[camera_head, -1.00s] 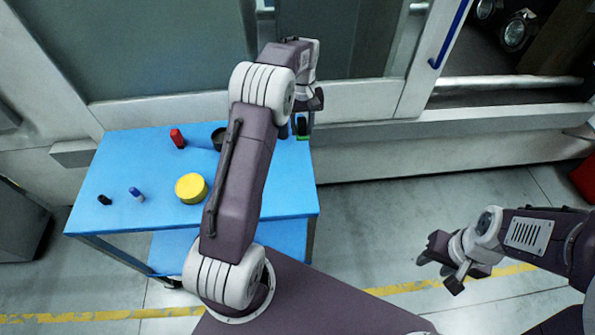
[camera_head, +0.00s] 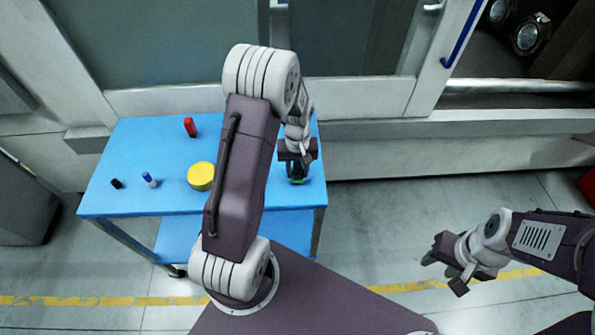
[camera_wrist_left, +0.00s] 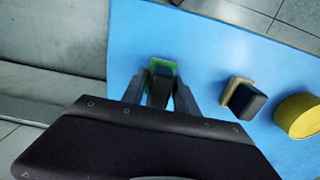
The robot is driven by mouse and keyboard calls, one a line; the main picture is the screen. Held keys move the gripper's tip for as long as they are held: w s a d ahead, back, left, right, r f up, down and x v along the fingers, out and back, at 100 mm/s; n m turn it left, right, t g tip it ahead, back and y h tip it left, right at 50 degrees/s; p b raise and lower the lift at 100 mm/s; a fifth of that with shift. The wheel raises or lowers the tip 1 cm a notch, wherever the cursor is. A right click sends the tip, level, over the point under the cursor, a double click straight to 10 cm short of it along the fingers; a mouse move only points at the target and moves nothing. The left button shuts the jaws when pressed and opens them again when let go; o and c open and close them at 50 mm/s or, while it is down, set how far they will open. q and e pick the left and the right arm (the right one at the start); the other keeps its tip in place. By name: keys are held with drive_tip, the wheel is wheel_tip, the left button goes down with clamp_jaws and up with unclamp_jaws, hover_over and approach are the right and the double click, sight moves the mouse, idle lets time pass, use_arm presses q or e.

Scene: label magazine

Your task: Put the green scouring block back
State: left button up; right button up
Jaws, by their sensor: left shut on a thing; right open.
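The green scouring block (camera_wrist_left: 161,69) has a green pad and a dark grip on top. It is between the fingers of my left gripper (camera_wrist_left: 157,95) in the left wrist view, and the fingers are shut on it. In the head view my left gripper (camera_head: 297,172) points down over the right end of the blue table (camera_head: 133,204). Only a sliver of the block's green (camera_head: 297,181) shows under it. I cannot tell whether the block touches the table. My right gripper (camera_head: 452,268) is open and empty, over the floor to the right of the table.
A dark block with a tan base (camera_wrist_left: 244,98) and a yellow round container (camera_wrist_left: 298,115) lie beside the held block. The head view shows the yellow container (camera_head: 201,176), a red object (camera_head: 190,127), a blue-and-white one (camera_head: 149,180) and a small dark one (camera_head: 116,184).

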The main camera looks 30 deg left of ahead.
sight(297, 166)
use_arm(q)
drive_tip(key=shift+f, duration=0.5)
drive_tip(key=shift+r, duration=0.1)
drive_tip(key=o, duration=1.2)
wheel_tip(297, 166, up, 12)
drive_tip(key=s+d+f+m, duration=0.1)
drive_tip(key=s+d+m, duration=0.1)
drive_tip(key=s, duration=0.2)
drive_tip(key=s+d+f+m, duration=0.1)
drive_tip(key=s+d+m, duration=0.1)
drive_tip(key=s+d, duration=0.1)
drive_tip(key=s+d+f+m+t, duration=0.1)
drive_tip(key=s+d+m, duration=0.1)
drive_tip(key=s, duration=0.3)
drive_tip(key=shift+s+d, duration=0.2)
drive_tip(key=shift+s, duration=0.1)
